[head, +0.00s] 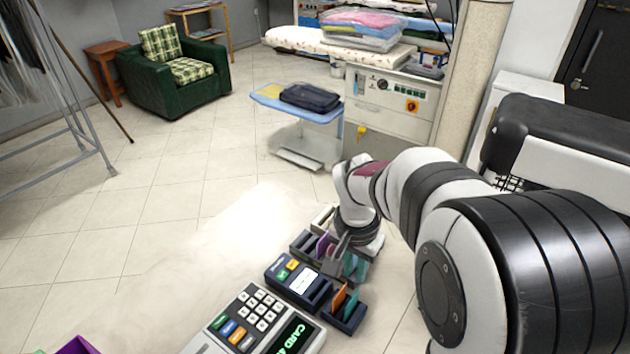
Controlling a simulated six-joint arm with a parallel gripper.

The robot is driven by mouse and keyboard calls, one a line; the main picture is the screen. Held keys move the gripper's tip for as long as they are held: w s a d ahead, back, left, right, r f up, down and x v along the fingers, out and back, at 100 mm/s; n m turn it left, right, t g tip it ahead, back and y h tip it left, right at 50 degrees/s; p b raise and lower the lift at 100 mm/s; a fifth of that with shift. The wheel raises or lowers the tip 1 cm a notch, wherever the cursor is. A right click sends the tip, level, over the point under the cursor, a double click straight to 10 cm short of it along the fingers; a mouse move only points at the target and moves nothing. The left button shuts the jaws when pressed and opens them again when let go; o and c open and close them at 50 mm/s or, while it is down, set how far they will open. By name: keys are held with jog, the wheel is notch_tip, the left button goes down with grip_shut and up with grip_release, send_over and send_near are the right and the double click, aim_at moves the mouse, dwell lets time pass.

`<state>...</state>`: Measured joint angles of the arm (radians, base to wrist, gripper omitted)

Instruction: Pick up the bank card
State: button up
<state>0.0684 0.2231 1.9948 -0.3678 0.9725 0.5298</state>
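Several thin cards stand upright in dark slotted holders at the lower middle of the head view. A purple card (322,246) is in the back holder (303,243), with teal cards (361,270) to its right. An orange card (340,298) and another teal card (352,304) stand in the front holder (344,319). I cannot tell which one is the bank card. My gripper (337,249) points down at the back holder, right beside the purple card. The fingertips are small and partly hidden among the cards, so their opening and any hold are unclear.
A dark terminal (298,283) with a small screen sits between the holders. A larger grey card machine (262,322) with keys and a green-lit display stands in front. A purple object (76,346) shows at the lower left edge. Pale counter surface left of the terminals looks clear.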

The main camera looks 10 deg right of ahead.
aim_at(352, 301)
jog(key=f, duration=1.2)
jog(key=shift+w+d+f, duration=0.25)
jog(key=shift+d+f, duration=0.05)
jog(key=shift+f, duration=0.05)
grip_shut()
